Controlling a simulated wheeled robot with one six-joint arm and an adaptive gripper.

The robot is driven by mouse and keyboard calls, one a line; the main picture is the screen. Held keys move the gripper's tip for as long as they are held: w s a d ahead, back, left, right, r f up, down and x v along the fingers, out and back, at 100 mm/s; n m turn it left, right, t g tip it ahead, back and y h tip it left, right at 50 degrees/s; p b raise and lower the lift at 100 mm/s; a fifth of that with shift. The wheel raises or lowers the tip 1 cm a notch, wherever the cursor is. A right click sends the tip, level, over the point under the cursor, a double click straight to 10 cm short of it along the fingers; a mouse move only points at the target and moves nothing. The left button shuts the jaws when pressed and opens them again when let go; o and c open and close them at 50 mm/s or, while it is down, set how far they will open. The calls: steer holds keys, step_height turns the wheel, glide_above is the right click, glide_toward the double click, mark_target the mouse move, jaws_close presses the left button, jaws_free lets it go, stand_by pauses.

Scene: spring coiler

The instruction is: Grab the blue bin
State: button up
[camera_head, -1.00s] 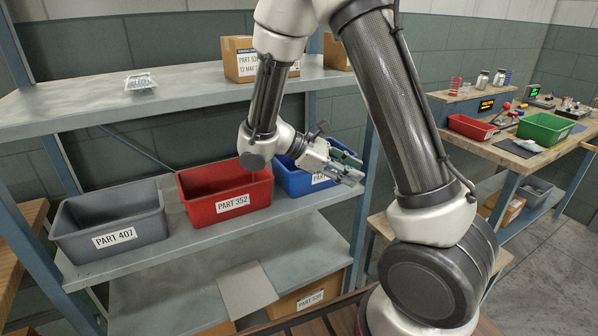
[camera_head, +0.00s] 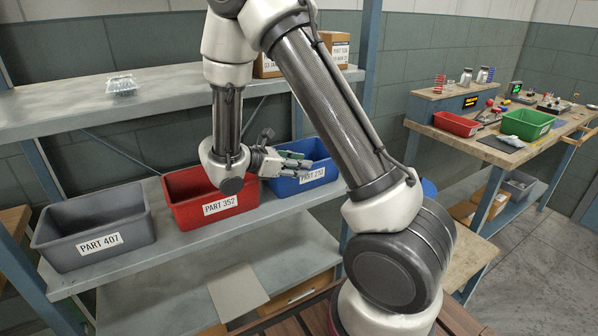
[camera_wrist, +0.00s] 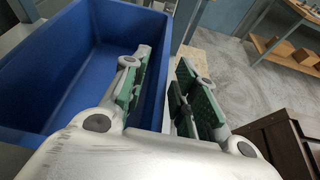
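The blue bin (camera_head: 320,177) stands at the right end of the middle shelf, with a white part label on its front. My gripper (camera_head: 305,161) is over its front rim, and my wrist hides part of the bin's left side. In the wrist view the blue bin (camera_wrist: 45,85) fills the left side. My gripper (camera_wrist: 165,85) is open there: one green-padded finger is over the bin's inside and the other is outside its wall. The wall runs between the fingers; I cannot tell whether either touches it. The bin looks empty.
A red bin (camera_head: 180,190) stands close to the left of the blue one, and a grey bin (camera_head: 75,218) is farther left. The upper shelf (camera_head: 170,102) is above and behind. A workbench (camera_head: 470,140) with red and green bins stands at the right.

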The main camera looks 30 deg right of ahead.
steer(key=shift+d+f, duration=0.25)
steer(key=shift+d, duration=0.4)
jaws_close()
steer(key=shift+r, duration=0.15)
